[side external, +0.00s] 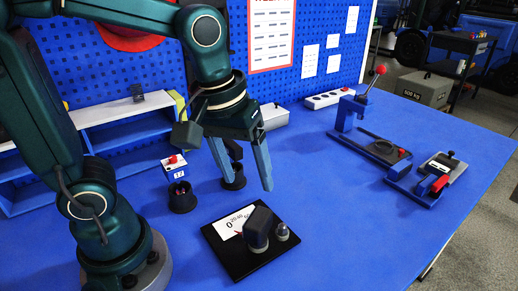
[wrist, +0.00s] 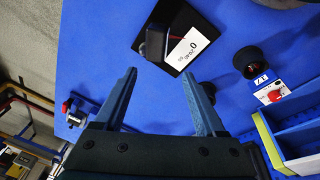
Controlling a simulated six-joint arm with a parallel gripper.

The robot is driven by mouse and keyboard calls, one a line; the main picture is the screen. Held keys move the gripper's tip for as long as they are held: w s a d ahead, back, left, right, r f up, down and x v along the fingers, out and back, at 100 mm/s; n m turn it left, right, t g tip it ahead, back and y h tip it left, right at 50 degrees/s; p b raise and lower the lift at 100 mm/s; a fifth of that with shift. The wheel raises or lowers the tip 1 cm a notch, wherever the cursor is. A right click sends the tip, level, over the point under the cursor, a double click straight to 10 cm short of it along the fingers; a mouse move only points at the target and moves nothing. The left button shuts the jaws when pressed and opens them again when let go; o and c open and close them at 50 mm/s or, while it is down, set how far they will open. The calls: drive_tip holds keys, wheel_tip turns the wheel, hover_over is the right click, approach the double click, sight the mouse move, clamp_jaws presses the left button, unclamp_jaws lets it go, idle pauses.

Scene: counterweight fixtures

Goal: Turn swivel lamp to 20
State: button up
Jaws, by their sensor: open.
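The swivel lamp (side external: 258,228) is a dark rounded head on a black base plate (side external: 233,261) in the front middle of the table. A white scale card (side external: 229,222) with a 0 lies on the plate beside the head. In the wrist view the lamp head (wrist: 155,42) and the card (wrist: 188,50) show at the top, beyond the fingertips. My gripper (side external: 243,182) is open and empty above the table, up and behind the lamp and apart from it. Its two fingers also show spread in the wrist view (wrist: 160,75). The exact lamp angle is too small to read.
A small knob (side external: 281,231) stands right of the lamp head. Dark cups (side external: 182,198) and a white box with a red button (side external: 174,167) stand behind left. A blue shelf (side external: 115,135) is at the back left. Fixtures (side external: 385,150) stand at the right; the table between is clear.

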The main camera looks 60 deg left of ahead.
sight(259, 218)
drive_tip(key=f, duration=0.1)
drive_tip(key=w+d+f+g, duration=0.1)
drive_tip(key=f+g, duration=0.1)
drive_tip(key=shift+w+d+f, duration=0.25)
drive_tip(key=shift+d+f, duration=0.05)
drive_tip(key=shift+f, duration=0.05)
drive_tip(key=shift+s+d+f, duration=0.15)
drive_tip(key=shift+f, duration=2.9)
